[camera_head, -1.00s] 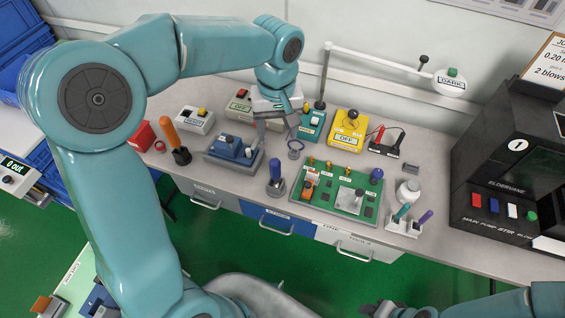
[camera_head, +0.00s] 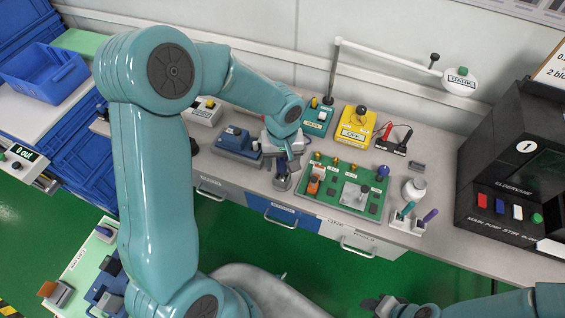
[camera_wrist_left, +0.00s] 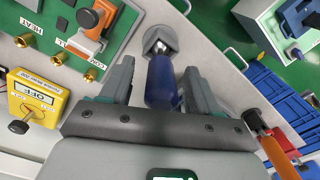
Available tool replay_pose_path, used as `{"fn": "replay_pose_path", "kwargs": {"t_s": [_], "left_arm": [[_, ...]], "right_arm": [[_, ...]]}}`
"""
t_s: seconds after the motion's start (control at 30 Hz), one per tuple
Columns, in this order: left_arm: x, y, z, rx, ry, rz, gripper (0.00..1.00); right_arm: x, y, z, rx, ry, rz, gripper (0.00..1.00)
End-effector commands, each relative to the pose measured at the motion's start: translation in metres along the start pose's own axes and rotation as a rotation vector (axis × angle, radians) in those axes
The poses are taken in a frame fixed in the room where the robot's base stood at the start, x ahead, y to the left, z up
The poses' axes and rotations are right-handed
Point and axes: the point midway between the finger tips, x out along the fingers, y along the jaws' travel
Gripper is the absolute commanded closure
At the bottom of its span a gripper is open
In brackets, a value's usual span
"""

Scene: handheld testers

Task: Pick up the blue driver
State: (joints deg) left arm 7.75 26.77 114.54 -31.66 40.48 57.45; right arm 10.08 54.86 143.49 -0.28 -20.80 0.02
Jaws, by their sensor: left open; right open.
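The blue driver (camera_wrist_left: 162,82) stands with its handle up in a small grey holder (camera_wrist_left: 160,38) on the bench. My left gripper (camera_wrist_left: 158,72) is open, with one finger on each side of the blue handle; I cannot tell whether either finger touches it. In the head view my left gripper (camera_head: 284,160) is over the holder (camera_head: 281,182) and mostly hides the driver. My right gripper (camera_head: 376,303) is open, low at the bottom edge, away from the bench.
A green circuit board (camera_head: 340,190) lies just right of the holder. A blue-grey tester (camera_head: 237,142) stands to its left. A yellow tester (camera_head: 355,127) is behind. An orange-handled driver (camera_wrist_left: 275,150) shows in the wrist view. A rack (camera_head: 405,225) stands at the front right.

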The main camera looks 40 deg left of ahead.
Motion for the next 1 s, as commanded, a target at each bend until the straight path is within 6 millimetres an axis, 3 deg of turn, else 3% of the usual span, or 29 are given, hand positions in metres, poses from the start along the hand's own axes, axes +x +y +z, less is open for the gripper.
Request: {"fn": "replay_pose_path", "kwargs": {"t_s": [0.13,0.37,0.53,0.57,0.87,1.0], "left_arm": [[0.013,0.001,-0.001,0.0,-0.001,0.0,0.39],[0.014,0.001,-0.001,0.0,0.001,0.001,0.42],[0.014,0.001,-0.001,0.0,0.001,0.001,0.97],[0.014,0.001,-0.001,0.0,0.001,0.001,1.0],[0.012,0.001,-0.001,0.0,0.002,0.001,1.0],[0.001,0.001,-0.002,-0.001,0.005,0.002,1.0]], "right_arm": [[-0.001,0.0,0.0,0.0,0.0,0.0,0.57],[0.0,0.0,0.0,0.0,0.0,0.0,0.57],[0.0,0.0,0.0,0.0,0.0,0.0,0.57],[0.0,0.0,0.0,0.0,0.0,0.0,0.57],[0.0,0.0,0.0,0.0,0.0,0.0,0.57],[-0.001,0.0,0.0,0.0,0.0,0.0,0.57]]}}
